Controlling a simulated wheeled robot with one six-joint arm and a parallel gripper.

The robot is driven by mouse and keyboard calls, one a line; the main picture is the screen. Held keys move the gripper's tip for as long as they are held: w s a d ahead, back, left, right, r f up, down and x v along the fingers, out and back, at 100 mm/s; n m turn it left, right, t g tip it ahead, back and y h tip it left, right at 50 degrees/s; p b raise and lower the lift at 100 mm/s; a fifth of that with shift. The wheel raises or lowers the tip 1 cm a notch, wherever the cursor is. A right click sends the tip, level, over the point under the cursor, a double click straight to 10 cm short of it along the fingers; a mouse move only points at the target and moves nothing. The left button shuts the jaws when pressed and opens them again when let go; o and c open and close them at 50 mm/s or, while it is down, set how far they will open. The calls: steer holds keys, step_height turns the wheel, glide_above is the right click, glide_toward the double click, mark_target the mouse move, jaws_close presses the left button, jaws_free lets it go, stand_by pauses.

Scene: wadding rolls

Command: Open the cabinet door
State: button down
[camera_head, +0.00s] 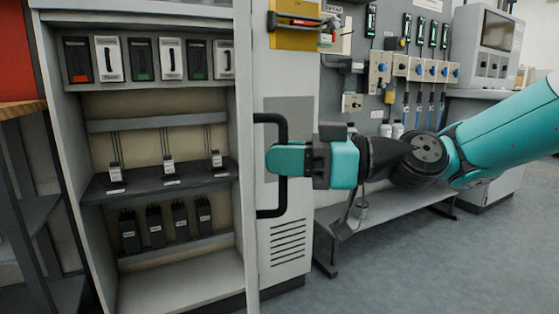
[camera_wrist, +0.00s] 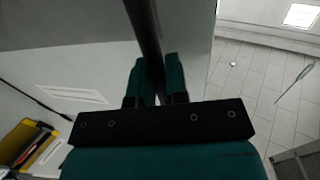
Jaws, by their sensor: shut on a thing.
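The cabinet (camera_head: 170,98) stands at the left in the head view with its shelved inside in plain sight. Its pale door (camera_head: 247,200) shows as a narrow upright strip, nearly edge-on, at the right of the opening. A black D-shaped handle (camera_head: 284,198) stands out to the right of this strip. My teal gripper (camera_head: 284,160) reaches in from the right and is shut around the upright bar of the handle, near mid-height. In the wrist view the dark bar (camera_wrist: 147,40) runs down between the two fingers (camera_wrist: 155,85). The fingers hide the gripped part.
Small devices fill the cabinet shelves. A grey vented panel (camera_head: 287,235) stands behind the handle, with a yellow holder (camera_head: 296,38) above. A low bench (camera_head: 400,195) and a wall rack of tools (camera_head: 410,65) lie behind my arm. Open floor (camera_head: 420,270) lies front right.

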steer(key=c, duration=1.1)
jaws_free()
steer(key=shift+c, duration=0.2)
